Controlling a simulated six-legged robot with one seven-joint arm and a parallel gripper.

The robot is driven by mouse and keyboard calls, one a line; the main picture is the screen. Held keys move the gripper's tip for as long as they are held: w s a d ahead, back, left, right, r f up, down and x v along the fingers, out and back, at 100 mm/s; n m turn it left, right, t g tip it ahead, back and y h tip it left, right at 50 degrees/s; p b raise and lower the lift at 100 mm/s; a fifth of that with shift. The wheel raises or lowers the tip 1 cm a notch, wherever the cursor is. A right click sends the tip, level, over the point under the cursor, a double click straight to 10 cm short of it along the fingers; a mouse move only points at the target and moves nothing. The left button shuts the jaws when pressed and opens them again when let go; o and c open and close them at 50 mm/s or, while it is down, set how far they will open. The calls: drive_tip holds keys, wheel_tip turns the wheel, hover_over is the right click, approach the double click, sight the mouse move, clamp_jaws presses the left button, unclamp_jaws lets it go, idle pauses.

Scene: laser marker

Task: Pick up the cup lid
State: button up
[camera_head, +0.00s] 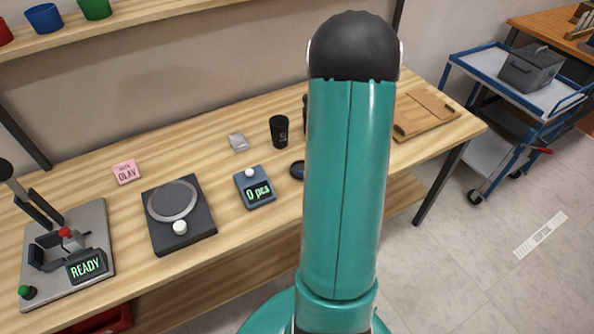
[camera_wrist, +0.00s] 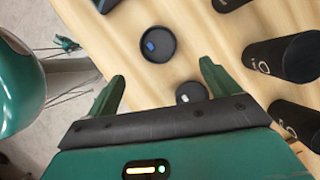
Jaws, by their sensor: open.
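The wrist view shows a small round black piece with a pale spot (camera_wrist: 191,92), which looks like the cup lid. It lies on the wooden table, partly hidden by my gripper's front edge, near the right finger. My gripper (camera_wrist: 163,73) is open with nothing between its green fingers. I cannot tell its exact height above the table. Black cups lie or stand at the right, one here (camera_wrist: 285,58) and another below it (camera_wrist: 297,120). In the head view my arm hides the gripper and the lid; one black cup (camera_head: 279,131) stands upright.
A round black dish (camera_wrist: 146,55) holding a small blue piece lies ahead of the fingers. On the table (camera_head: 225,230) are a counter reading "0 pcs" (camera_head: 256,194), a dark plate device (camera_head: 195,232), a pink note (camera_head: 126,172) and a machine reading "READY" (camera_head: 87,266).

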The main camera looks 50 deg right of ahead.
approach(300, 170)
drive_tip(key=shift+x, duration=0.8)
drive_tip(key=x, duration=0.5)
drive_tip(key=shift+a+f, duration=0.15)
drive_tip(key=shift+f, duration=0.15)
drive_tip(key=shift+w, duration=0.1)
drive_tip(key=c, duration=1)
